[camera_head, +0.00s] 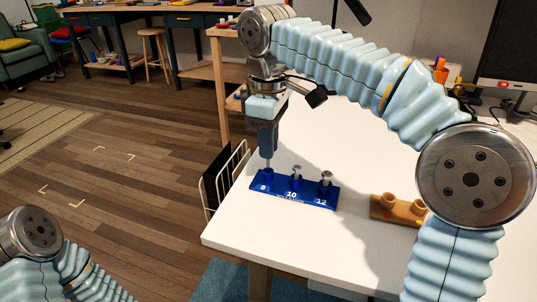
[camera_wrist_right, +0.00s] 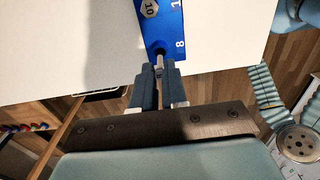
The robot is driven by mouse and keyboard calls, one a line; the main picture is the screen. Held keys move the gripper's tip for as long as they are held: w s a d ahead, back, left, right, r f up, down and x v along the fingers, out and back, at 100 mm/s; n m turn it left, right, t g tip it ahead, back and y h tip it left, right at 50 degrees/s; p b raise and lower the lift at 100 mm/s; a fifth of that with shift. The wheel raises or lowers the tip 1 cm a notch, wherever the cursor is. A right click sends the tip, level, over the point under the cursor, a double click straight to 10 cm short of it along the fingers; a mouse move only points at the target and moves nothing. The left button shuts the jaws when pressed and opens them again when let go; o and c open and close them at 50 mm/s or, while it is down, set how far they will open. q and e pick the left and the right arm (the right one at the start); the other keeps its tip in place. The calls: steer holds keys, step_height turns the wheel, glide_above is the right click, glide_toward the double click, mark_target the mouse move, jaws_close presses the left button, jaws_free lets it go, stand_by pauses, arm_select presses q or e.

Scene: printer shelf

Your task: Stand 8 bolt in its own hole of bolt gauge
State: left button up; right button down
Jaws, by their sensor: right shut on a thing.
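The blue bolt gauge (camera_head: 278,187) lies on the white table, marked 8, 10 and 12; it also shows in the wrist view (camera_wrist_right: 166,30). My right gripper (camera_head: 268,151) points down above its 8 end. It is shut on the thin 8 bolt (camera_wrist_right: 159,61), which hangs upright, shank down. The bolt's lower end meets the mouth of the 8 hole; how deep it sits I cannot tell. Bolts stand in the 10 hole (camera_head: 297,172) and the 12 hole (camera_head: 326,177). My left gripper is out of view; only part of the left arm shows.
A wooden block with round sockets (camera_head: 383,212) lies on the table right of the gauge, partly behind my right arm. A white wire rack (camera_head: 225,178) stands beside the table's left edge. The tabletop in front of the gauge is clear.

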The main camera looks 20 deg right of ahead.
mark_target(268, 166)
steer(key=shift+f+b, duration=0.3)
steer(key=shift+f, duration=1.2)
steer(key=shift+f, duration=0.15)
steer(key=c, duration=1.2)
jaws_free()
steer(key=shift+o, duration=0.2)
step_height(268, 166, up, 12)
steer(key=p, duration=0.4)
steer(key=shift+r, duration=0.2)
